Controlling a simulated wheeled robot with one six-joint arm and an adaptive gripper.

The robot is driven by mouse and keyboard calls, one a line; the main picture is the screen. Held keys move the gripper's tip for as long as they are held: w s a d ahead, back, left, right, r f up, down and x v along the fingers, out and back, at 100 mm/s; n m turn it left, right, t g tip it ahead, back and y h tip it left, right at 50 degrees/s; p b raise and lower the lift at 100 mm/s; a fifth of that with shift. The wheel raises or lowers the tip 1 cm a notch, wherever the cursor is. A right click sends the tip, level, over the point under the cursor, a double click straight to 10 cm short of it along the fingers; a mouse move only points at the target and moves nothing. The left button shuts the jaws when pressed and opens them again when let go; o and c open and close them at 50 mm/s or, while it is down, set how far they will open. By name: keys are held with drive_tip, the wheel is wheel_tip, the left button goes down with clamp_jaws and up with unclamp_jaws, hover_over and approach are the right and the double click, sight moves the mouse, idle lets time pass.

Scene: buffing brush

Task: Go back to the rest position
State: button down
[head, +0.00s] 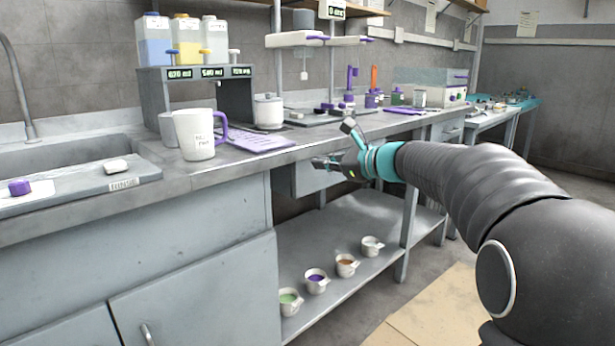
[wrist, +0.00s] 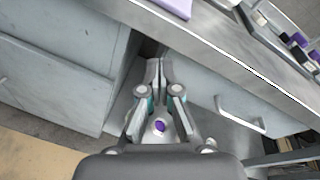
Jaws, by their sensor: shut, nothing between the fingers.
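My gripper (wrist: 160,72) is shut and empty in the wrist view, with its two fingers side by side. In the head view my gripper (head: 333,148) is in front of the counter edge, above the lower shelf, at the end of my arm reaching in from the right. It appears apart from the counter, and no object is in it.
The grey counter (head: 60,222) holds a white mug (head: 197,134) with a purple handle, a purple mat (head: 262,138) and a dispenser (head: 190,72). Small cups, including a purple-filled one (head: 316,281), stand on the lower shelf (head: 345,225). A drawer handle (wrist: 240,116) is near my gripper.

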drive_tip(key=s+d+f+n+g+h, duration=0.3)
drive_tip(key=s+f+n+g+h, duration=0.15)
drive_tip(key=s+f+n, duration=0.75)
drive_tip(key=s+d+f+n+h, duration=0.2)
drive_tip(key=s+d+n, duration=0.1)
drive_tip(key=s, duration=0.6)
drive_tip(key=s+d+f+n+h, duration=0.2)
drive_tip(key=s+d+f+h, duration=0.1)
drive_tip(key=s, duration=0.7)
drive_tip(key=s+d+f+n+h, duration=0.2)
drive_tip(key=s+d+f+n, duration=0.1)
drive_tip(key=s, duration=0.6)
drive_tip(key=shift+s+d+f+n, duration=0.15)
drive_tip(key=shift+s+n, duration=0.15)
drive_tip(key=shift+h, duration=0.25)
